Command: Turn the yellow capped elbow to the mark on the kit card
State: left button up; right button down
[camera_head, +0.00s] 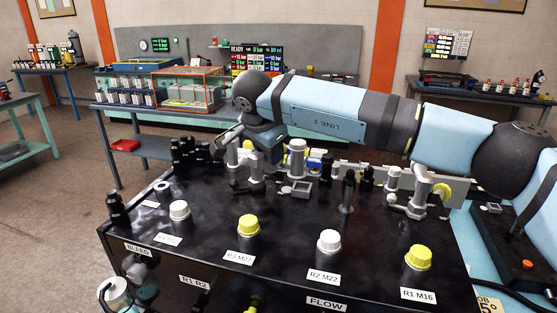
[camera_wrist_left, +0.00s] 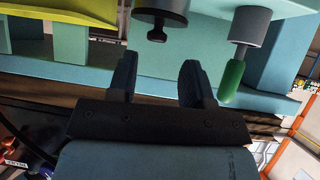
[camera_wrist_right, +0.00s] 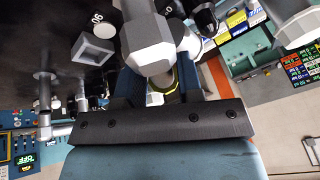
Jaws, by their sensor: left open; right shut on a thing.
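My right gripper (camera_wrist_right: 160,86) is shut on a fitting with a yellow ring or cap (camera_wrist_right: 168,96), seen between the fingers in the right wrist view. A grey faceted elbow body (camera_wrist_right: 150,42) stands just beyond the fingertips. In the head view this gripper (camera_head: 266,152) is low over the back of the black bench, among silver fittings; the grip itself is partly hidden. My left gripper (camera_wrist_left: 157,72) is open and empty. A card (camera_head: 490,304) reading "JOB" and "5°" is cut off at bottom right.
Several white and yellow capped ports, such as this yellow one (camera_head: 248,226), stand along the front of the black bench (camera_head: 300,255). Black fittings (camera_head: 190,155) crowd its back left. In the left wrist view, a black knob (camera_wrist_left: 160,18) and green handle (camera_wrist_left: 233,80) lie beyond the fingers.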

jog(key=shift+s+d+m+h+b, duration=0.1)
jog(key=shift+d+m+h+b, duration=0.15)
jog(key=shift+m, duration=0.45)
jog(key=shift+s+m+h+b, duration=0.2)
jog(key=shift+m+h+b, duration=0.15)
jog(key=shift+m, duration=0.35)
jog(key=shift+d+g, duration=0.1)
jog(key=shift+g, duration=0.2)
jog(key=c, duration=0.8)
grip_release()
jog(key=b+v, duration=0.1)
jog(key=v, duration=1.2)
jog(key=shift+s+r+b, duration=0.25)
jog(key=shift+r+b, duration=0.05)
